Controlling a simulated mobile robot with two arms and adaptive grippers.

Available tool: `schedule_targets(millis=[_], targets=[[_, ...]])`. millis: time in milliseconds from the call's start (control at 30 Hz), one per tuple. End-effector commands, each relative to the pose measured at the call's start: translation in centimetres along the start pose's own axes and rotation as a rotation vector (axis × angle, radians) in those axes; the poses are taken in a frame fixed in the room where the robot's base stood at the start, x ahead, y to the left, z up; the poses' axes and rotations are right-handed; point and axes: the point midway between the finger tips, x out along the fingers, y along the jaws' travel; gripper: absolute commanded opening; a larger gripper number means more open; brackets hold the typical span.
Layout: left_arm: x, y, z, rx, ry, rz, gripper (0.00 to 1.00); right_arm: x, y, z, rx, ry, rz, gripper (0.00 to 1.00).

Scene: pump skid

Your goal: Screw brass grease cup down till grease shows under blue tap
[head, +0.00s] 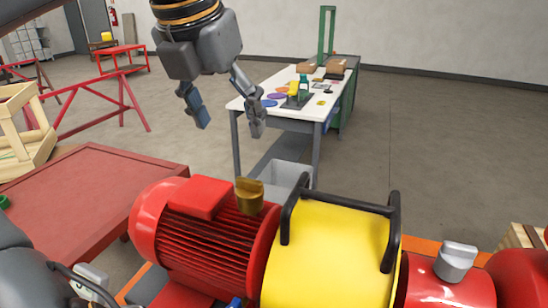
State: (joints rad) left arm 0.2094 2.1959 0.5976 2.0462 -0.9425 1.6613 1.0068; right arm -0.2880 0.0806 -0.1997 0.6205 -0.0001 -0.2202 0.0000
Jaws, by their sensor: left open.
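The brass grease cup (249,196) stands upright at the right end of the red ribbed motor (215,238), close to the yellow guard. My left gripper (230,124) is open and empty, pointing down above the cup. Its two fingers are apart and not touching the cup. A small blue part (235,302), perhaps the blue tap, shows at the bottom edge, mostly cut off. I cannot see whether any grease is under it. My right gripper is not in view.
A yellow guard (330,250) with black handles stands right of the cup. A grey cap (457,260) sits on the red housing further right. A red table (80,205) is at left. A white workbench (292,108) with several items stands behind. Open floor lies at right.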

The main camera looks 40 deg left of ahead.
Motion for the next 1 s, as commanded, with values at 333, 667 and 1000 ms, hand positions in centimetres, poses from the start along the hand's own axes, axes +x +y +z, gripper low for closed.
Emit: schedule_targets(millis=[333,667,1000], targets=[[4.7,0.0,-0.1,0.002,0.008,-0.002,0.70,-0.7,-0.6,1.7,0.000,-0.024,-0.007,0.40],[11.2,0.0,-0.1,0.000,0.005,-0.002,0.70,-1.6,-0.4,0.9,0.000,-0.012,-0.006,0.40],[13.8,0.0,0.0,-0.001,0.000,0.000,0.70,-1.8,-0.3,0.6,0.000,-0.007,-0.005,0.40]])
